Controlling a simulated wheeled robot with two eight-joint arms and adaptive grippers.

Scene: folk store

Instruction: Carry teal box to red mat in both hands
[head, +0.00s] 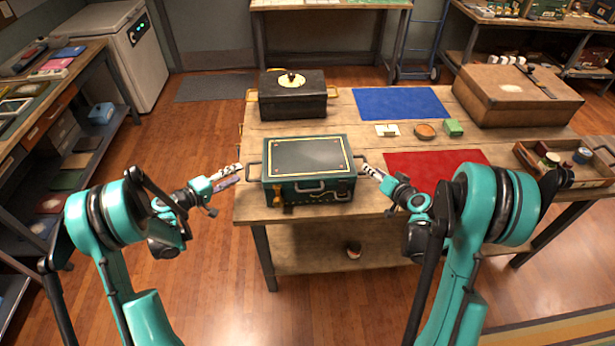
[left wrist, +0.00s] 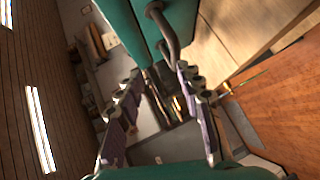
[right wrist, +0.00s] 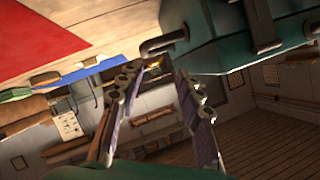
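The teal box (head: 308,184) stands on the wooden table at its front left, with a dark lid panel and a handle on each side. The red mat (head: 437,162) lies flat to the right of the box and is bare. My left gripper (head: 240,173) is open beside the box's left handle (head: 254,170); in the left wrist view that handle (left wrist: 167,35) lies just beyond the fingertips. My right gripper (head: 367,169) is open at the box's right handle (head: 359,160); in the right wrist view that handle (right wrist: 165,43) lies beyond the fingertips. Neither gripper visibly holds it.
A black box (head: 292,103) stands behind the teal box.

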